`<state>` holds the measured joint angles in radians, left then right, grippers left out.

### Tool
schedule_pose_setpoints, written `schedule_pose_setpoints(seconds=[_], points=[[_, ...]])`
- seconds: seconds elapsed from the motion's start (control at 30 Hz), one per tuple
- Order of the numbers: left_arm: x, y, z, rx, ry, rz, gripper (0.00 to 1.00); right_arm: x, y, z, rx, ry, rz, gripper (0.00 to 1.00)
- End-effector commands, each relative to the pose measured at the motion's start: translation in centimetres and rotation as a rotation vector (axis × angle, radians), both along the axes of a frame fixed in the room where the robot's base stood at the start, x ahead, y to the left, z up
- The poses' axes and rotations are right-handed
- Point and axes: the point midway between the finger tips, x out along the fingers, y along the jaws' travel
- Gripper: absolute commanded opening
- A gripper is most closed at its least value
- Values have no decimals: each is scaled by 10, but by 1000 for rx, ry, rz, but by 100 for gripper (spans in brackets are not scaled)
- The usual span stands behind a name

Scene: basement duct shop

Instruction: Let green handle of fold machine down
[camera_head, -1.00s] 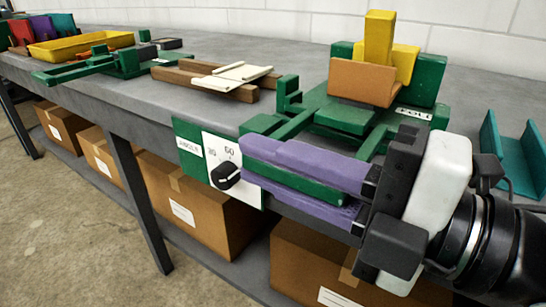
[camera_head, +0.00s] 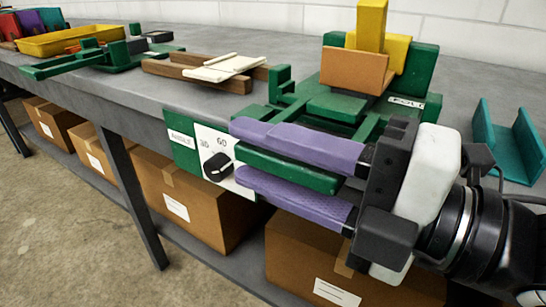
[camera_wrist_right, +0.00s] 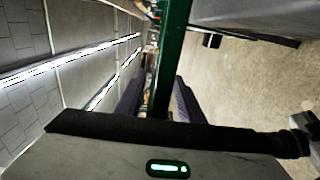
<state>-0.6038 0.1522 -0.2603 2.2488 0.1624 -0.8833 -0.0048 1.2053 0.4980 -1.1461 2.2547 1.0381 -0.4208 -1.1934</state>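The green fold machine (camera_head: 334,106) stands at the bench's front edge, with a label reading "FOLD". Its green handle (camera_head: 290,170) is a bar low at the front, roughly level. My right gripper (camera_head: 295,172) is around this bar, one purple finger above and one below, with the fingers spread and gaps showing. In the right wrist view the green bar (camera_wrist_right: 172,60) runs between the fingers. An orange-brown piece (camera_head: 354,70) and yellow blocks (camera_head: 371,25) stand upright on the machine. My left gripper is out of view.
An angle dial panel (camera_head: 185,142) hangs at the bench front, beside the fingers. Wooden bars with cream strips (camera_head: 222,68), a yellow tray (camera_head: 70,40) and another green device (camera_head: 95,58) lie left. A teal channel (camera_head: 512,142) stands right. Boxes (camera_head: 190,200) sit below.

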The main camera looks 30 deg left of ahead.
Motion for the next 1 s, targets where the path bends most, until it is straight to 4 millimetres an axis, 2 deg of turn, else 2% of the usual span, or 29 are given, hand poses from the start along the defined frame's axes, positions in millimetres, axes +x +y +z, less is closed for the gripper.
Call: schedule_pose_setpoints(seconds=[0.27, 0.6, 0.87, 1.0], points=[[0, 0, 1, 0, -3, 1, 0, 1, -7, 1, -1, -1, -2, 34], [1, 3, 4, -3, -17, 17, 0, -3, -57, 0, -3, -2, -5, 34], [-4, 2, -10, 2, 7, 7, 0, -4, -81, -3, -1, -1, -6, 34], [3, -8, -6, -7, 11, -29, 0, -4, -90, -4, -2, -1, -9, 34]])
